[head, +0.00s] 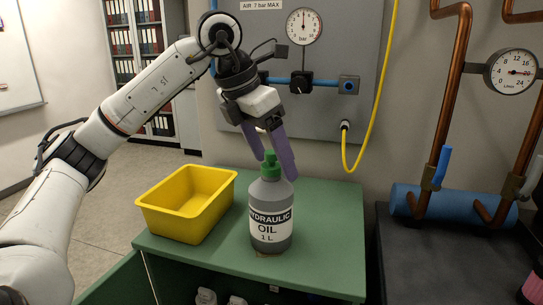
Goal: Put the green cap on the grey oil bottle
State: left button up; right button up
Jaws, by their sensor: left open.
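The grey oil bottle (271,225) stands upright on the green bench top, with a white label reading "HYDRAULIC OIL 1 L". The green cap (269,168) is at the top of the bottle, over its neck, and looks upright. I cannot tell how firmly it sits there. My left gripper (275,167) is above the bottle with its two purple fingers apart. One finger is behind and left of the cap, the other to its right, reaching down to the bottle's shoulder. The jaws are open. My right gripper is out of view.
A yellow bin (187,203), seemingly empty, stands left of the bottle on the green bench (330,225). A grey panel with a gauge (304,26) and a yellow hose (378,110) rises behind. The bench top right of the bottle is clear. Copper pipes stand further right.

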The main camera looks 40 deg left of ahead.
aim_at(270, 152)
pick_arm(q)
jog(key=shift+p+v, duration=1.75)
jog(key=shift+v, duration=0.75)
jog(key=p+v, duration=0.4)
jog(key=v, duration=0.6)
jog(key=shift+r, duration=0.2)
jog(key=shift+f, duration=0.15)
